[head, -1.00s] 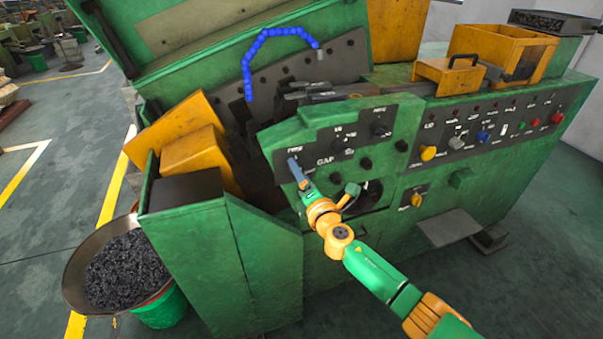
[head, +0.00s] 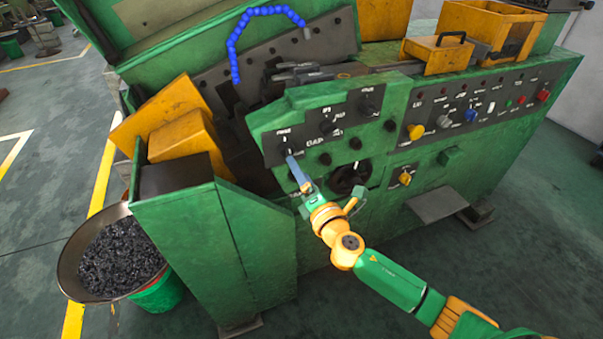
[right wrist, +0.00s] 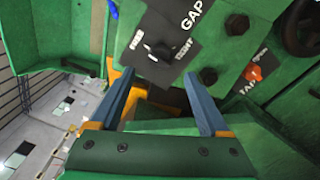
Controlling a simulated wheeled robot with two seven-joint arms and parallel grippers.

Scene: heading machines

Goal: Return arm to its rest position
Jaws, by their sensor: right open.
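My right arm reaches in from the lower right in the head view. Its right gripper (head: 291,158) is in front of the lower left part of the green machine's control panel (head: 268,122). In the right wrist view the two blue-grey fingers of the right gripper (right wrist: 160,78) stand wide apart with nothing between them. A black knob (right wrist: 160,50) on the dark GAP plate (right wrist: 182,35) lies ahead of the gap between the fingertips, and the fingers look clear of it. My left arm and gripper are not in view.
The machine's green front cabinet (head: 215,245) stands left of my arm. A black handwheel (head: 350,178) and an orange knob (head: 404,178) are close to its right. A pan of dark metal pieces (head: 118,258) stands at left. Open floor (head: 530,240) lies to the right.

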